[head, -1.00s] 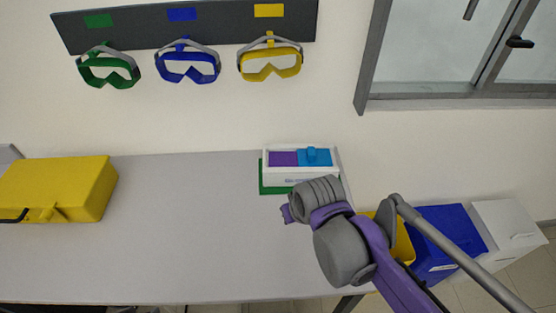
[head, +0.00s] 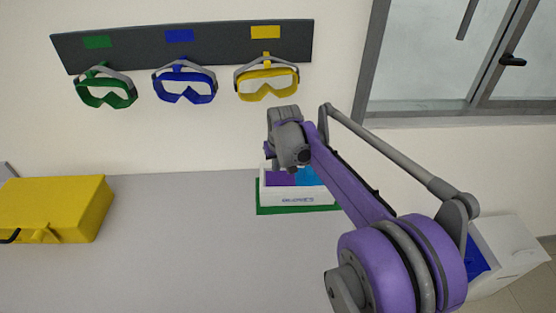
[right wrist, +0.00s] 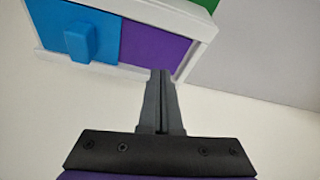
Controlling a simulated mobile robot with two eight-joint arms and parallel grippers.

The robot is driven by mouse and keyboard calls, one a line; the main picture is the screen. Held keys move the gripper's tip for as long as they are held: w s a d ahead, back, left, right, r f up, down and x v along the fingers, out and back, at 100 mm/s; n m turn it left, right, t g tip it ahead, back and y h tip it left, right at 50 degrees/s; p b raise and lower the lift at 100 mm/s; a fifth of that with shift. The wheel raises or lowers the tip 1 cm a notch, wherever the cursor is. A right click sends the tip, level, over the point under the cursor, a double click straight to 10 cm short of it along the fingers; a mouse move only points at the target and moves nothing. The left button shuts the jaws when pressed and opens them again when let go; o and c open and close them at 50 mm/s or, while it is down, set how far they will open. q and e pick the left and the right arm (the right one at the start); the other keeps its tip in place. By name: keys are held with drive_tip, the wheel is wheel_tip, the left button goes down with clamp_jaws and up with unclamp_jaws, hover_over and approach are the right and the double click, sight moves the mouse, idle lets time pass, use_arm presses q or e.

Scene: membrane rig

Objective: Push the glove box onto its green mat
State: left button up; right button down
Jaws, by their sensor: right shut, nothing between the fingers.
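The glove box (head: 297,198) is a white box with a purple and a blue section on top. It stands partly on its green mat (head: 300,210), which shows along the box's front and left edges in the head view. No mat shows on the box's rear side. In the right wrist view the box (right wrist: 192,55) fills the upper left, with a green patch of mat (right wrist: 207,4) beyond it. My right gripper (right wrist: 161,74) is shut and empty, its tips close to the purple-end rim; contact cannot be told. My right arm hides the box's rear right in the head view.
A yellow case (head: 55,208) lies at the left of the grey table (head: 180,260). Green, blue and yellow goggles hang from a dark wall board (head: 220,45) above. A white bin (head: 510,250) stands at the right. The table's middle is clear.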

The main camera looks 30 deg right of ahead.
sight(280, 187)
drive_tip(key=x, duration=0.3)
drive_tip(key=shift+f, duration=0.25)
drive_tip(key=s, duration=0.1)
drive_tip(key=s+a, duration=0.1)
drive_tip(key=shift+s+r, duration=0.2)
drive_tip(key=shift+s, duration=0.1)
drive_tip(key=shift+s+a, duration=0.15)
drive_tip(key=shift+s, duration=0.4)
drive_tip(key=shift+s+a, duration=0.2)
drive_tip(key=shift+s, duration=0.35)
drive_tip(key=shift+s+a, duration=0.15)
drive_tip(key=shift+s, duration=0.4)
drive_tip(key=shift+w, duration=0.1)
